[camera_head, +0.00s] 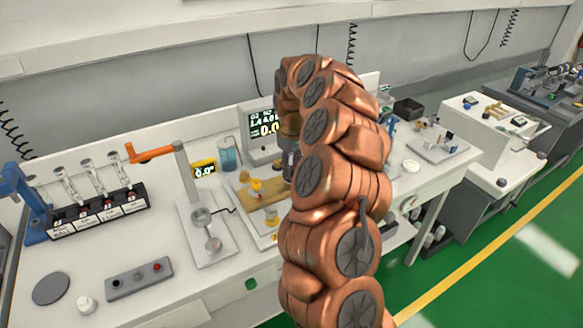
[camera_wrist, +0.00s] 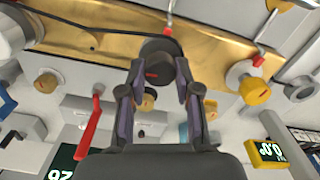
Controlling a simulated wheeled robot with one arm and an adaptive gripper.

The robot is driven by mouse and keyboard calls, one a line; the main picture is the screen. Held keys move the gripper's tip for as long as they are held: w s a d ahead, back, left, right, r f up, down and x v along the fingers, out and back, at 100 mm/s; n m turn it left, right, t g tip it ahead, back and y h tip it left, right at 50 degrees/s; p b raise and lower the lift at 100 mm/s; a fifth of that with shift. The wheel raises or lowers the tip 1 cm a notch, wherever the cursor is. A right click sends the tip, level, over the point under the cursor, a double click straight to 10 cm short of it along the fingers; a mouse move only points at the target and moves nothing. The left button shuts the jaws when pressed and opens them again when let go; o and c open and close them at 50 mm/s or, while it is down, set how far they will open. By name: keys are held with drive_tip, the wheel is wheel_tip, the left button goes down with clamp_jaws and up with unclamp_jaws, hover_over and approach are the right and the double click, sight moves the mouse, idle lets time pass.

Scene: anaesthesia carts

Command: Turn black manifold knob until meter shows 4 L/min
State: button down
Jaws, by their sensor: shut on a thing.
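A black knob (camera_wrist: 157,58) with a red mark sits on the brass manifold (camera_wrist: 95,42) in the wrist view. My gripper (camera_wrist: 159,72) has one finger on each side of the knob and is shut on it. In the head view the manifold (camera_head: 246,196) lies on the bench, and my arm hides the knob and most of the gripper. A small yellow meter (camera_head: 204,169) beside it has a digital readout that looks like 0.0. The meter (camera_wrist: 268,152) also shows in the wrist view. A larger monitor (camera_head: 265,130) behind shows several numbers, partly hidden by my arm.
A yellow knob (camera_wrist: 254,90) and a red lever (camera_wrist: 88,128) are close to my gripper.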

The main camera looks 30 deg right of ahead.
sight(292, 167)
drive_tip(key=c, duration=0.8)
unclamp_jaws()
wheel_tip(292, 167, up, 12)
drive_tip(key=shift+a, duration=0.1)
idle(0.3)
